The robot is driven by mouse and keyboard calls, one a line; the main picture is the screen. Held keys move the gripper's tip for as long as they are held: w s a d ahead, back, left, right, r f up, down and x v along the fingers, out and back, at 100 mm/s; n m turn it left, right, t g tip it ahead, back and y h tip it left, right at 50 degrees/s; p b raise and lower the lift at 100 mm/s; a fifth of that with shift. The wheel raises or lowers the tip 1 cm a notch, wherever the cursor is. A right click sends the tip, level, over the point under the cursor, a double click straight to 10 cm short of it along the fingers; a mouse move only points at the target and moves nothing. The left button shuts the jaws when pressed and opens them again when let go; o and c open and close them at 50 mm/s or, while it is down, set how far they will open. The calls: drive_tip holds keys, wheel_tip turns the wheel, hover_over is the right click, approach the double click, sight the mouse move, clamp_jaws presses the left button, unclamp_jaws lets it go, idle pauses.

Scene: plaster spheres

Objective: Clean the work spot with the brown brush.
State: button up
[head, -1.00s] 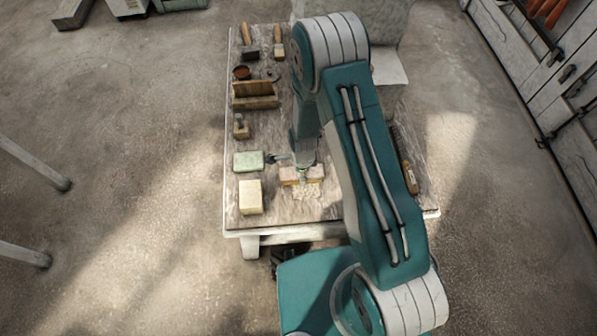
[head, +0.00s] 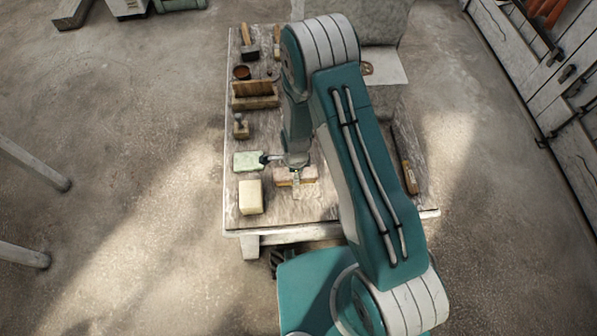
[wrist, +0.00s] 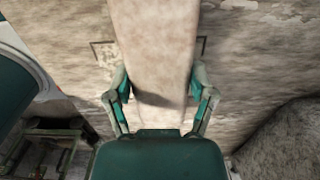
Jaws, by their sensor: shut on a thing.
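My gripper (head: 296,172) is shut on the brown brush (head: 309,174), a light pinkish-brown block held low over the front part of the worktable (head: 275,217). The brush sticks out on both sides of the fingers. In the wrist view the brush (wrist: 153,45) is a broad pale beige shape between the two fingers (wrist: 160,95). A thin dark outline (wrist: 103,52) on the mottled tabletop shows on both sides of it; the brush covers the middle. Whether the bristles touch the top, I cannot tell.
A pale green block (head: 247,161) and a cream block (head: 251,198) stand close left of my gripper. A wooden box (head: 254,99), a dark cup (head: 241,72) and small tools line the left edge. A long brown tool (head: 409,177) lies at the right edge.

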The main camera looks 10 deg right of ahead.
drive_tip(key=shift+a, duration=0.9)
drive_tip(key=shift+d, duration=2.3)
drive_tip(key=shift+a, duration=0.1)
drive_tip(key=shift+a, duration=2.15)
drive_tip(key=shift+d, duration=0.1)
